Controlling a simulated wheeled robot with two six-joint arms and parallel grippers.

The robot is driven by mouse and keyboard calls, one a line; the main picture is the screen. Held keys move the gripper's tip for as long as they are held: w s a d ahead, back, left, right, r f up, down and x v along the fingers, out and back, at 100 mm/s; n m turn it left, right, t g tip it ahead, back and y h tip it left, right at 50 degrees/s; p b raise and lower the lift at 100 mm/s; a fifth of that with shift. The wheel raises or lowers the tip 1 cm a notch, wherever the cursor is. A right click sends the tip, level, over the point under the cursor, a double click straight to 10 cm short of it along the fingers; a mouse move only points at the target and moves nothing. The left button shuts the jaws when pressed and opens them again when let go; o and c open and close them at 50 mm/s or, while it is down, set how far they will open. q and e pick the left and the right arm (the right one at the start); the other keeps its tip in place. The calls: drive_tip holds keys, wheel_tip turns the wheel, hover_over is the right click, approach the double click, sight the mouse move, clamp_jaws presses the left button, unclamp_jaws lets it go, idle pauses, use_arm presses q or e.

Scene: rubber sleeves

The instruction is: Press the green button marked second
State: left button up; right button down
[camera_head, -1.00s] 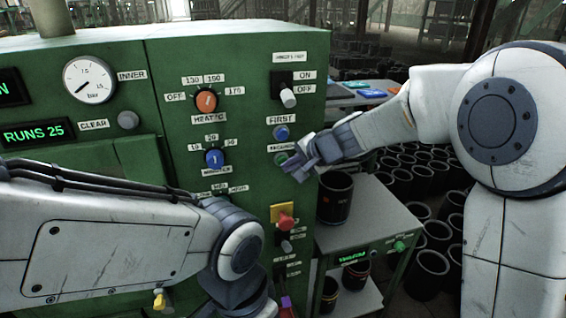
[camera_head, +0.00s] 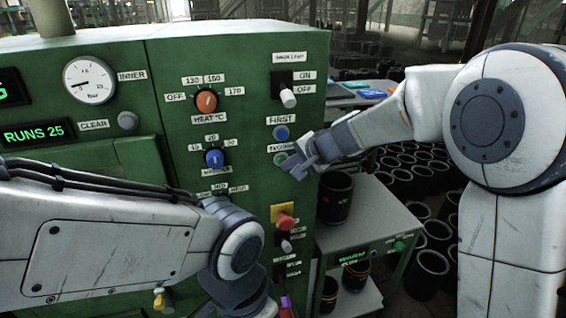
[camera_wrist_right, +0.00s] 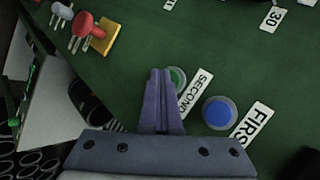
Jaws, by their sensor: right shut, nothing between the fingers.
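The green button (camera_head: 280,158) marked SECOND is on the right part of the green machine front, just below the blue button marked FIRST. My right gripper (camera_head: 291,165) is shut and empty, with its tips close to the green button's lower right. In the right wrist view the shut fingers (camera_wrist_right: 158,75) partly cover the green button (camera_wrist_right: 178,76), whose SECOND label is readable. I cannot tell whether the tips touch it.
The blue FIRST button (camera_head: 281,133) is close above; it also shows in the wrist view (camera_wrist_right: 219,112). A red knob (camera_head: 286,222) on a yellow plate is lower down. A side table (camera_head: 372,225) with a black sleeve (camera_head: 335,200) stands right of the machine, under my right forearm.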

drive_tip(key=shift+s, duration=0.1)
drive_tip(key=shift+s+d+b, duration=0.2)
drive_tip(key=shift+s+b, duration=0.3)
drive_tip(key=shift+s, duration=0.1)
drive_tip(key=s, duration=0.1)
drive_tip(key=s+d+b, duration=0.1)
drive_tip(key=s, duration=0.1)
drive_tip(key=s+b, duration=0.1)
drive_tip(key=shift+s+d, duration=0.3)
drive_tip(key=shift+s, duration=0.1)
idle(0.4)
